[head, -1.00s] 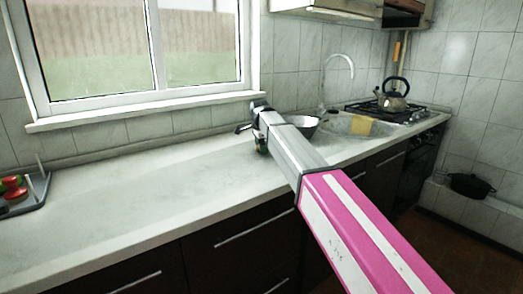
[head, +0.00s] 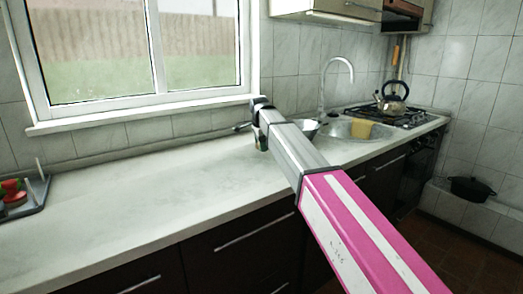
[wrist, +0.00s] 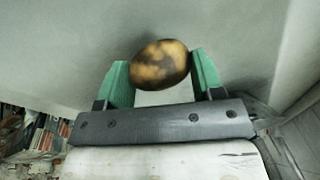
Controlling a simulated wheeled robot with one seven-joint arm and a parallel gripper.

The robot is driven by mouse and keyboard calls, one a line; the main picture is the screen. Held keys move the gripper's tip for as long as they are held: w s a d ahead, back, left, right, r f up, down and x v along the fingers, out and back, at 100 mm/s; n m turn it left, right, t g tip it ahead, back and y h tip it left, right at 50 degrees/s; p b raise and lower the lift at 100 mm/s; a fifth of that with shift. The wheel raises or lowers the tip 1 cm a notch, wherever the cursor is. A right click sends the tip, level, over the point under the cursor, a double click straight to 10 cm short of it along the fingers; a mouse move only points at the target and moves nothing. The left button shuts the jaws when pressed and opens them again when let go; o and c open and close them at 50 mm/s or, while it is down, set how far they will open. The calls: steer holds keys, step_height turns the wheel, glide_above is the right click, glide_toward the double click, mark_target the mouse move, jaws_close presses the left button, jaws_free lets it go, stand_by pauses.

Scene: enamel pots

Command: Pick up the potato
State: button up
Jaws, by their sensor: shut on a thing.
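The potato (wrist: 160,64), brown with pale yellowish patches, is between the two green fingers of my gripper (wrist: 162,76) in the wrist view. The gripper is shut on it, one finger at each side, and the potato sticks out past the fingertips. In the head view my gripper (head: 261,142) is over the far part of the counter, mostly hidden behind my arm. I cannot make out the potato clearly there.
A bowl (head: 312,130) stands just right of my gripper, partly hidden by my arm. The sink (head: 345,130) with a yellow item and a kettle (head: 392,98) on the stove are farther right. A tray (head: 40,190) is at left. The middle counter (head: 150,190) is clear.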

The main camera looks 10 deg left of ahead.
steer(key=s+a+r, duration=0.4)
steer(key=s+r, duration=0.4)
steer(key=s, duration=0.2)
steer(key=shift+s+a, duration=0.35)
steer(key=shift+a, duration=0.05)
